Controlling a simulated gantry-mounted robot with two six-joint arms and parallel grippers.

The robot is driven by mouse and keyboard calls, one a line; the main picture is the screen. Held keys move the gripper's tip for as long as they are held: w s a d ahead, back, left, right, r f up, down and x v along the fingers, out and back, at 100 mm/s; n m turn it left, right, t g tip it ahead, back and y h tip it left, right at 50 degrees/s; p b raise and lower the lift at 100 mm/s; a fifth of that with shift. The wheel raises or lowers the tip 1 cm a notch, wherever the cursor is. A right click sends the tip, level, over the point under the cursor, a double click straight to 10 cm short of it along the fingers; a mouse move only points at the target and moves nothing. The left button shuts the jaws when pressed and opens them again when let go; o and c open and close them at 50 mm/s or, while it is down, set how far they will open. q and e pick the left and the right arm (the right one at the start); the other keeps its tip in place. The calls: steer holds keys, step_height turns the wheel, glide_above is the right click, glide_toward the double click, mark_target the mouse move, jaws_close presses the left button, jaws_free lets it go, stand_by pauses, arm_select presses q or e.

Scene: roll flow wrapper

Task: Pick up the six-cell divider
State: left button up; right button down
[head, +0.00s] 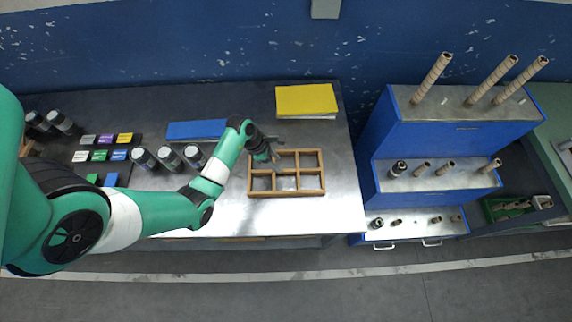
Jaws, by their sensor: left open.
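The six-cell divider (300,192) is a brown wooden frame lying flat on the grey metal table, in the middle of the head view. My left gripper (273,157) is open at the divider's back left part, over or at its upper left cell. The gripper hides part of the divider's back left edge. I cannot tell whether the fingers touch the wood. My right gripper is not in view.
A yellow pad (306,99) and a blue pad (196,130) lie behind the divider. Several dark cylinders (168,157) and small coloured boxes (101,154) are on the left. A blue stepped rack (452,135) with rolls stands right of the table (343,213).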

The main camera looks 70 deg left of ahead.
mark_target(285, 170)
arm_select(q)
steer(key=shift+w+f, duration=0.3)
steer(key=shift+f, duration=0.35)
steer(key=x, duration=0.1)
steer(key=b+x, duration=0.1)
steer(key=x, duration=0.1)
steer(key=b+x, duration=0.1)
steer(key=shift+d+f, duration=0.15)
steer(key=shift+d, duration=0.25)
steer(key=shift+w+f, duration=0.25)
steer(key=shift+f, duration=0.1)
steer(key=shift+c, duration=0.2)
jaws_close()
